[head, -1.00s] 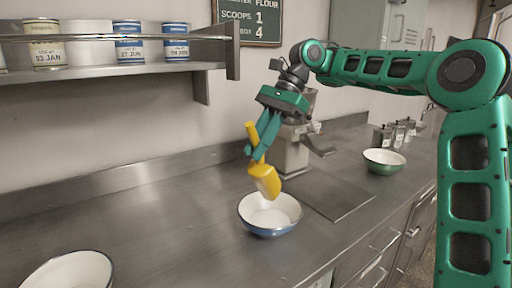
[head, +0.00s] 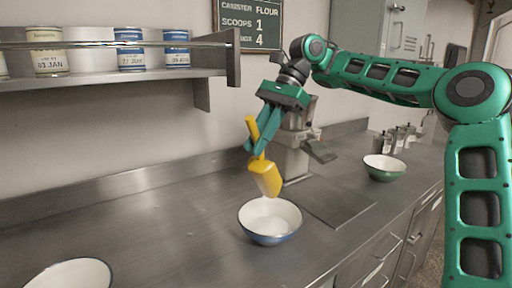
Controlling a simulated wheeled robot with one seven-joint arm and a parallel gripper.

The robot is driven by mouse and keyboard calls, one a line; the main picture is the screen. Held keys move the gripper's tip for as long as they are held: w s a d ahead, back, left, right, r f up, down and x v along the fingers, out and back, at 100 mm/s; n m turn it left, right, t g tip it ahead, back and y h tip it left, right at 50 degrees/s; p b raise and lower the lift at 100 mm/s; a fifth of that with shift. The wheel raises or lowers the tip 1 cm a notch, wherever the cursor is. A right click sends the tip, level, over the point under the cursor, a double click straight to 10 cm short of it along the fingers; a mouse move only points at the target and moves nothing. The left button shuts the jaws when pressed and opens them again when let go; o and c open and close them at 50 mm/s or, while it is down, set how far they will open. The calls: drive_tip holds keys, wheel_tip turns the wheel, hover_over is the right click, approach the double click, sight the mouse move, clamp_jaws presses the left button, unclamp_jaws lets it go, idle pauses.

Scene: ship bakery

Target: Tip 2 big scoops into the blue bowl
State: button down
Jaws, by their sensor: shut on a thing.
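My gripper (head: 259,150) is shut on a yellow scoop (head: 266,180) by its handle. The handle end sticks up past the fingers and the scoop's head hangs tilted downward. The scoop is just above the back part of the blue bowl (head: 270,238), apart from it. The blue bowl has a white inside and stands on the steel counter (head: 160,220). Some whitish material seems to lie in the bottom of the bowl, but I cannot tell how much. The inside of the scoop is hidden from this view.
A green bowl (head: 384,168) stands at the right and a white bowl (head: 70,274) at the lower left. A grey machine (head: 292,158) is behind my gripper. Small canisters (head: 397,139) stand at the back right. A shelf (head: 120,76) holds labelled tins. A chalkboard (head: 254,22) reads "FLOUR", "SCOOPS 1".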

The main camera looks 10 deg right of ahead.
drive_tip(key=shift+a+r+t+h, duration=0.1)
drive_tip(key=shift+r+t+h, duration=0.05)
drive_tip(key=shift+t+h, duration=0.6)
drive_tip(key=shift+a+r+t+h, duration=0.15)
drive_tip(key=shift+t+h, duration=0.4)
drive_tip(key=shift+h, duration=0.3)
drive_tip(key=shift+s+d+r+h, duration=0.1)
drive_tip(key=shift+r+h, duration=0.05)
drive_tip(key=shift+h, duration=0.15)
drive_tip(key=shift+n+t, duration=0.3)
drive_tip(key=shift+h, duration=0.3)
drive_tip(key=shift+d+r, duration=0.1)
